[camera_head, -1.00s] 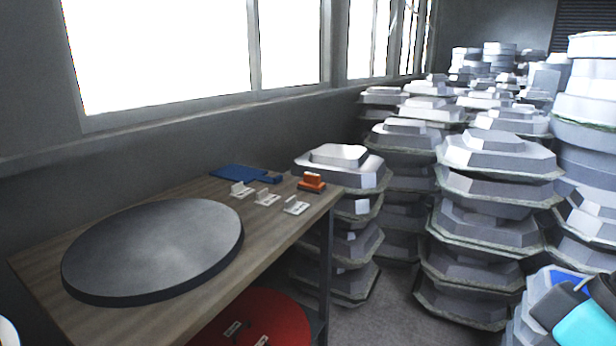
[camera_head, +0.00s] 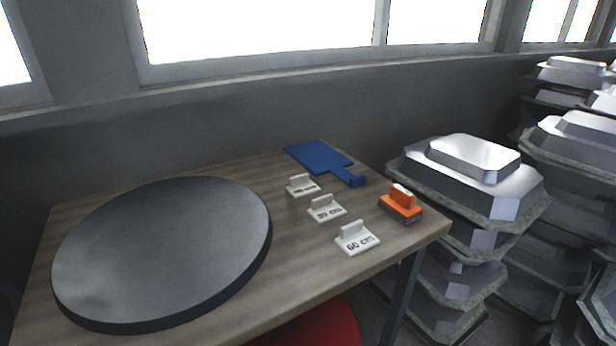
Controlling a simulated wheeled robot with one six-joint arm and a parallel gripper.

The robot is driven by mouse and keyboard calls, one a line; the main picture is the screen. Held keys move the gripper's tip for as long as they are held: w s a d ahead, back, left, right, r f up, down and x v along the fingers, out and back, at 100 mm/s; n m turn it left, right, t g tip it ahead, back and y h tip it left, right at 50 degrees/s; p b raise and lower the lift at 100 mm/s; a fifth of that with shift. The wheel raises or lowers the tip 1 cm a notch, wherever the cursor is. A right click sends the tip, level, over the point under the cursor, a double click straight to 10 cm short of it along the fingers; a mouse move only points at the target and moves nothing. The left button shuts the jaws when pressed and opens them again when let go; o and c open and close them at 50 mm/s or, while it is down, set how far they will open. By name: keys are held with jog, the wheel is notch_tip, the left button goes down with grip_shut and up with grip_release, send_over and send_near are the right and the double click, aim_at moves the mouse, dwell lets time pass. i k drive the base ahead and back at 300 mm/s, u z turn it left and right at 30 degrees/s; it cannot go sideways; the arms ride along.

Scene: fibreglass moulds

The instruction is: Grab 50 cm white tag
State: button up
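Three white tags with upright grips stand in a slanting row on the wooden table (camera_head: 300,285). The near tag (camera_head: 357,238) seems to read "60 cm". The middle tag (camera_head: 326,208) has a number before "cm" that is too blurred to read surely. The far tag (camera_head: 302,186) has print too small to read. I cannot tell for certain which one is marked 50 cm. My gripper is not in view.
A large grey disc (camera_head: 165,250) lies left of the tags. A blue paddle-shaped piece (camera_head: 318,156) lies behind them, and an orange block (camera_head: 401,203) sits right of them. Stacked grey moulds (camera_head: 470,175) stand beyond the right edge. A red disc (camera_head: 325,325) is below the table.

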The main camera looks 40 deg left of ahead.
aim_at(300, 186)
jog(key=u, duration=0.3)
jog(key=i, duration=0.65)
jog(key=u, duration=1.4)
jog(key=i, duration=0.7)
jog(key=u, duration=0.75)
